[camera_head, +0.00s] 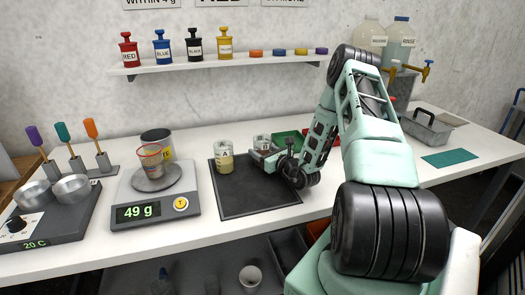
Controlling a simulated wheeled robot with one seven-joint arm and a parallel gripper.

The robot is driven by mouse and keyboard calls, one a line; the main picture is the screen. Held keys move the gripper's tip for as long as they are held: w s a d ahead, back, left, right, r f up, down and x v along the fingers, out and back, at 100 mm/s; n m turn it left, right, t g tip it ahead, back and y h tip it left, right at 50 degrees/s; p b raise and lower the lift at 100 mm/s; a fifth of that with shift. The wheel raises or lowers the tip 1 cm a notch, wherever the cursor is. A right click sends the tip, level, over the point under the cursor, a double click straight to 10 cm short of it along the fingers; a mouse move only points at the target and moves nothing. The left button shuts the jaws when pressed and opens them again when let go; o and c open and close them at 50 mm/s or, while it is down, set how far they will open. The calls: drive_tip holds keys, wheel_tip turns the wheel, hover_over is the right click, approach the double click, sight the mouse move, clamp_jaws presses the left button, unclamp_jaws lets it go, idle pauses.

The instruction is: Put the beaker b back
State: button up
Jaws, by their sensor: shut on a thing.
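A small clear beaker with a label too small to read, likely beaker b (262,140), is at the back right of the black mat (245,198). My gripper (262,154) is shut on it, reaching in from the right. My gripper partly hides its lower part, so I cannot tell whether it touches the mat. Beaker A (224,161), with pale yellow contents, stands upright on the mat to the left, apart from my gripper.
A scale (150,208) reading 49 g bears a red-marked beaker (151,156). A dark can (158,138) stands behind it. A green tray (288,138) lies behind my wrist. A grey bin (427,127) stands at the right. The mat's front is clear.

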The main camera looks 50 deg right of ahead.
drive_tip(key=shift+f, duration=0.15)
drive_tip(key=o, duration=1.1)
